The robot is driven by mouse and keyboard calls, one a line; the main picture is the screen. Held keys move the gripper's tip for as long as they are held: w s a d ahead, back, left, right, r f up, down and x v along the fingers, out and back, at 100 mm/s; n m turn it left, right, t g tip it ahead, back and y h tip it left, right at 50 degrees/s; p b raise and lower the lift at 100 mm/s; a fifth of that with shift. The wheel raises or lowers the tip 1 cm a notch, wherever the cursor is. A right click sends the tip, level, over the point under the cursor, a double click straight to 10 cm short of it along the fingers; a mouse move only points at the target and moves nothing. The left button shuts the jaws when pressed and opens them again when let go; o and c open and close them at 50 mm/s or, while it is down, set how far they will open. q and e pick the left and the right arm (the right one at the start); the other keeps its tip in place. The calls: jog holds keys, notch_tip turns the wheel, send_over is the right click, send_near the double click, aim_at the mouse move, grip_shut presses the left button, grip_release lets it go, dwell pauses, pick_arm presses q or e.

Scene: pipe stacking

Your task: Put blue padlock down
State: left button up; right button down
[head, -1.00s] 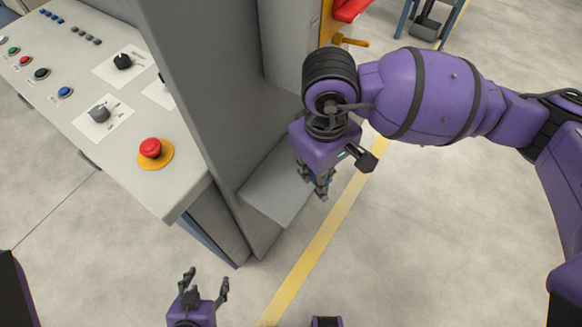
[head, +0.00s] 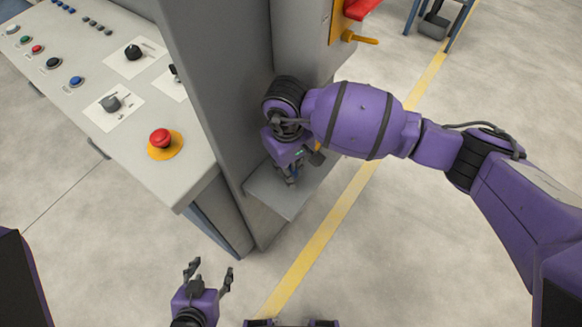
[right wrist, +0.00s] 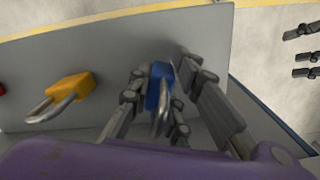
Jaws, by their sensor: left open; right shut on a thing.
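The blue padlock (right wrist: 158,86) is between the fingers of my right gripper (right wrist: 168,95), which is shut on it. Its metal shackle points toward the wrist camera. My left gripper (head: 210,273) is open and empty, low in the head view, apart from the shelf. Its fingers also show at the right of the right wrist view (right wrist: 305,50).
A yellow padlock (right wrist: 70,90) lies on the shelf to the left of the blue one. A red thing (right wrist: 2,89) is cut off at the left edge. The control panel with a red button (head: 161,139) stands at left. A yellow handle (head: 358,38) sticks out behind.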

jog(key=shift+f+b, duration=0.35)
jog(key=shift+f, duration=0.15)
jog(key=c, duration=1.6)
grip_release()
